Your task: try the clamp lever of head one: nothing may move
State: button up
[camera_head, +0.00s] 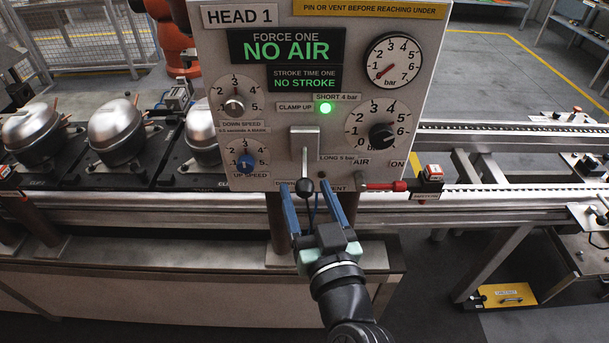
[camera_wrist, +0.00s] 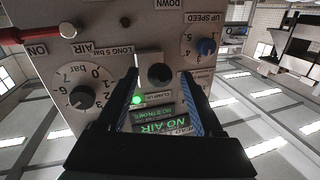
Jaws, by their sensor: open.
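The HEAD 1 panel (camera_head: 216,45) faces me. Its clamp lever has a grey mounting plate (camera_head: 304,140), a thin shaft and a black ball knob (camera_head: 304,187) at its lower end. My gripper (camera_head: 312,190) is open, with a blue-lined finger on each side of the knob. In the wrist view, which is upside down, the knob (camera_wrist: 159,75) lies between my open fingers (camera_wrist: 160,95), with visible gaps. A green lamp (camera_head: 325,108) beside CLAMP UP is lit. The displays (camera_head: 285,48) read NO AIR and NO STROKE.
A red handle (camera_head: 385,186) sticks out at the panel's lower right, near the AIR label. A pressure gauge (camera_head: 392,60) has its needle low. Dials flank the lever. The conveyor rail (camera_head: 480,193) runs right.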

aim_at(305, 171)
jog(key=shift+x, duration=1.15)
grip_shut()
dwell(0.6)
